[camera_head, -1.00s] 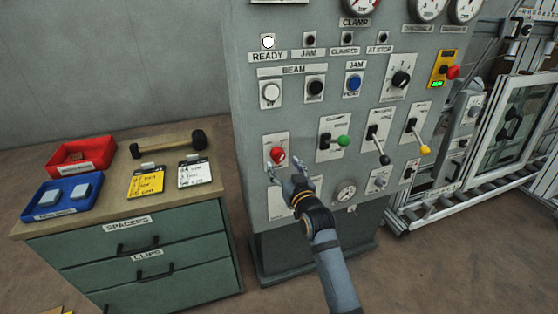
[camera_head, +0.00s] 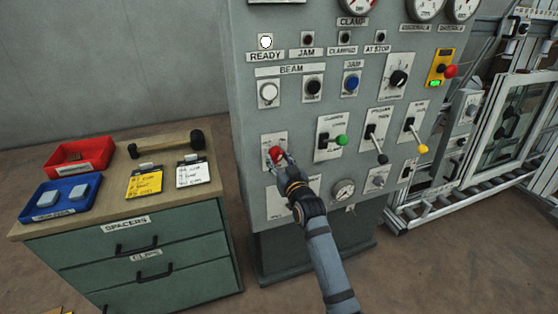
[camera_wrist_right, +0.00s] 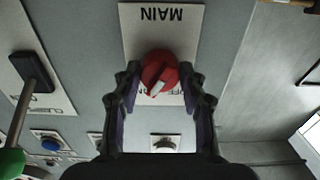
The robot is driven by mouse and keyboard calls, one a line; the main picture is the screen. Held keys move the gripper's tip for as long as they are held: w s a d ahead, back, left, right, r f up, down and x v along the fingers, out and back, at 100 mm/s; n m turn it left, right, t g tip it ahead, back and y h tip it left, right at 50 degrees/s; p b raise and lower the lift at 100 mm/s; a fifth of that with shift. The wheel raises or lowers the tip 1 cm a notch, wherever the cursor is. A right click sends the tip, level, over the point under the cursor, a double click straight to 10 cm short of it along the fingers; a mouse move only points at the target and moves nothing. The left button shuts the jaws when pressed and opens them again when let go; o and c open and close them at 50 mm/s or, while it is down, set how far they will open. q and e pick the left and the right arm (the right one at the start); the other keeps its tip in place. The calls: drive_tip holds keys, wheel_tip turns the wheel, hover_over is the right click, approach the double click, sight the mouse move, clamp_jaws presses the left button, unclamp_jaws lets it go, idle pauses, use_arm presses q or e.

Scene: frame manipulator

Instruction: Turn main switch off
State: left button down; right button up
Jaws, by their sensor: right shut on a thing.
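The main switch is a red rotary knob (camera_head: 276,155) with a light pointer mark, on a white plate at the lower left of the grey control panel (camera_head: 240,110). In the right wrist view the knob (camera_wrist_right: 160,74) sits under an upside-down label reading MAIN (camera_wrist_right: 162,14), with its lower lettering partly covered. My right gripper (camera_head: 281,158) is at the knob, its fingers on either side of it. In the right wrist view the right gripper (camera_wrist_right: 160,85) is shut on the knob. My left gripper is not in view.
A lever with a green ball (camera_head: 341,141) stands right of the knob, with black-ball and yellow-ball levers beyond. A white button (camera_head: 268,91) is above. A cabinet (camera_head: 150,245) with red and blue trays, a dumbbell-shaped tool and notes stands at left.

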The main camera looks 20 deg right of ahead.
drive_tip(key=shift+r+n, duration=0.1)
drive_tip(key=shift+n, duration=0.2)
drive_tip(key=shift+n+p, duration=0.7)
drive_tip(key=shift+n, duration=0.3)
drive_tip(key=n+p, duration=0.1)
drive_tip(key=n, duration=0.1)
drive_tip(key=shift+n, duration=0.3)
drive_tip(key=n, duration=0.3)
drive_tip(key=shift+d, duration=0.1)
drive_tip(key=shift+n+p, duration=0.3)
drive_tip(key=shift+n, duration=1.6)
drive_tip(key=o, duration=1.1)
drive_tip(key=shift+o, duration=0.2)
